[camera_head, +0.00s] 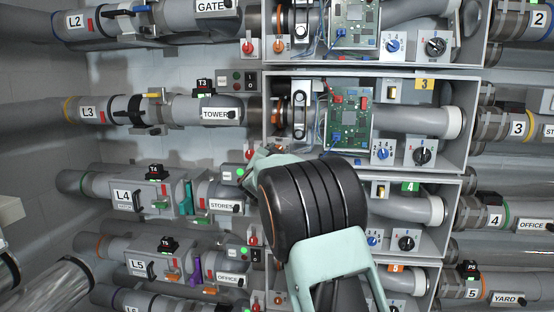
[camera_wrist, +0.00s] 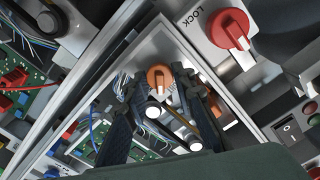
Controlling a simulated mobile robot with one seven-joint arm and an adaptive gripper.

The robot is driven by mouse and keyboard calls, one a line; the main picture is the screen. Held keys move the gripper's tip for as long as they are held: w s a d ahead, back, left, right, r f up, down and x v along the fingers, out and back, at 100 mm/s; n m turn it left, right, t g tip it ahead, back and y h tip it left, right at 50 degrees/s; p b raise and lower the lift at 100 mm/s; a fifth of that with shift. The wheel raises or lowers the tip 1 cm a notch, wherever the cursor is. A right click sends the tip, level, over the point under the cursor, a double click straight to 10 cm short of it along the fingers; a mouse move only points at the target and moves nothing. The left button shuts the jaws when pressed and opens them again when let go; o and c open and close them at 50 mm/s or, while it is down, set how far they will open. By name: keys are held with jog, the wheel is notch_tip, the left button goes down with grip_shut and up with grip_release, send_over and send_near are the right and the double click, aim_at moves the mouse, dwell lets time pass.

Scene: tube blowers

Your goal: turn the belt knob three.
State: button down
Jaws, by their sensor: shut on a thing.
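My gripper (camera_wrist: 158,84) has its two dark fingers on either side of an orange knob (camera_wrist: 160,78) in the wrist view and is shut on it. The knob sits by the end of a grey-walled box, next to a red knob (camera_wrist: 231,28) on a plate marked LOCK.
A circuit board (camera_head: 348,118) with wires, a blue dial (camera_head: 382,153) and a black dial (camera_head: 422,155) sit in box three. In the wrist view a rocker switch (camera_wrist: 287,131) is at the right. Pipes and box walls crowd the space around my gripper.

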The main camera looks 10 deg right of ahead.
jog(key=shift+m+b, duration=2.6)
jog(key=shift+m, duration=2.2)
jog(key=c, duration=1.9)
grip_release()
jog(key=shift+s, duration=0.1)
jog(key=v, duration=1.2)
